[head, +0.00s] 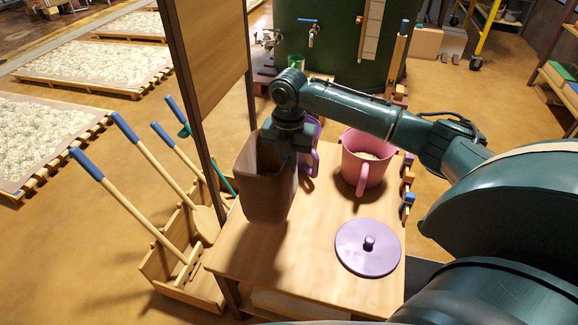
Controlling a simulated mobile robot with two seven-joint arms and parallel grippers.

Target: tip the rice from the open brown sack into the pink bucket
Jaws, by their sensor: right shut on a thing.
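The open brown sack (265,195) is upright at the left part of the wooden table. My right gripper (283,152) comes down over its top and is shut on its rim. I cannot tell whether the sack's base touches the table. The inside of the sack is mostly hidden by the gripper. The pink bucket (366,172) stands upright on the table to the right of the sack, with its handle toward me. Some pale grains show inside it. My left gripper is not in view.
A purple lid (368,247) lies on the table (320,215) at front right. A purple container (313,145) stands partly hidden behind the gripper. Small clips line the table's right edge. A wooden post and panel (208,50) rise at left, beside a tool crate (165,262).

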